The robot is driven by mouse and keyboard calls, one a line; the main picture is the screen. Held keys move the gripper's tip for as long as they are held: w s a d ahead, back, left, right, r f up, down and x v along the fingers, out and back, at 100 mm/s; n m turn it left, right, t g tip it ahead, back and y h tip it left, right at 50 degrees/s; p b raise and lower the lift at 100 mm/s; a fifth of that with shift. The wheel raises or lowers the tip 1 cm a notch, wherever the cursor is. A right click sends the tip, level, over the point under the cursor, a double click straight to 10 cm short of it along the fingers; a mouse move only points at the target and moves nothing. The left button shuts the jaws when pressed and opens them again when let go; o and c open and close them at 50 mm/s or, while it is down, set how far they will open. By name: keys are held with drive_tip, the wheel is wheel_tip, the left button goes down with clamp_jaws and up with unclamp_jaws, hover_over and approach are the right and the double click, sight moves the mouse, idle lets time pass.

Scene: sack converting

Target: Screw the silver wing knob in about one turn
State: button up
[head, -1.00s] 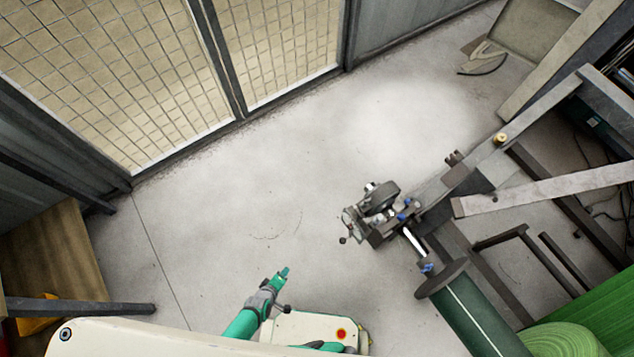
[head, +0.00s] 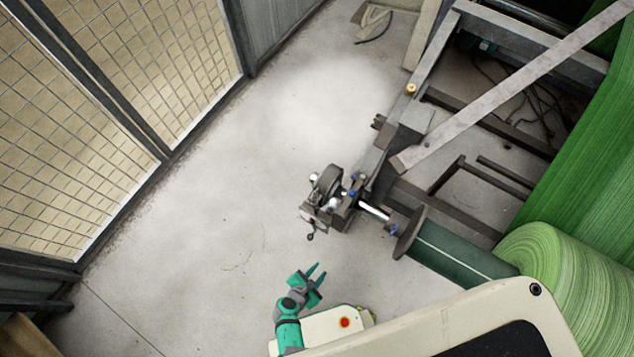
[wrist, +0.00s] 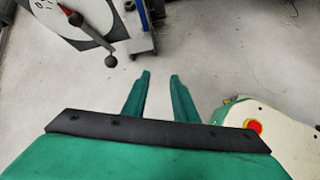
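My gripper (head: 315,274) is open and empty over bare floor, below the machine's shaft-end assembly (head: 335,203) in the head view. In the wrist view its two green fingers (wrist: 160,76) stand apart with only floor between them. The assembly carries a dark wheel, bright metal parts and small blue parts. I cannot pick out the silver wing knob for certain among them. The wrist view shows a white dial (wrist: 72,22) with a dark lever ending in a ball (wrist: 111,60), ahead and left of the fingers and apart from them.
A green roll (head: 555,265) and a dark green roller (head: 455,250) lie at the right on the dark machine frame. A mesh fence (head: 80,120) stands at the left. The floor (head: 220,230) between fence and machine is clear.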

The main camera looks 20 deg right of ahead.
drive_tip(key=w+d+r+n+t+h, duration=0.1)
drive_tip(key=w+d+r+n+h, duration=0.15)
drive_tip(key=w+r, duration=0.3)
drive_tip(key=n+t+h, duration=0.2)
drive_tip(key=t+h, duration=0.2)
drive_tip(key=t, duration=0.2)
approach(311, 199)
drive_tip(key=x, duration=0.5)
drive_tip(key=shift+w+d, duration=0.15)
drive_tip(key=shift+w, duration=0.05)
drive_tip(key=x, duration=1)
drive_tip(key=shift+w+d+r, duration=0.1)
drive_tip(key=shift+w+d, duration=0.05)
drive_tip(key=shift+d, duration=0.2)
clamp_jaws()
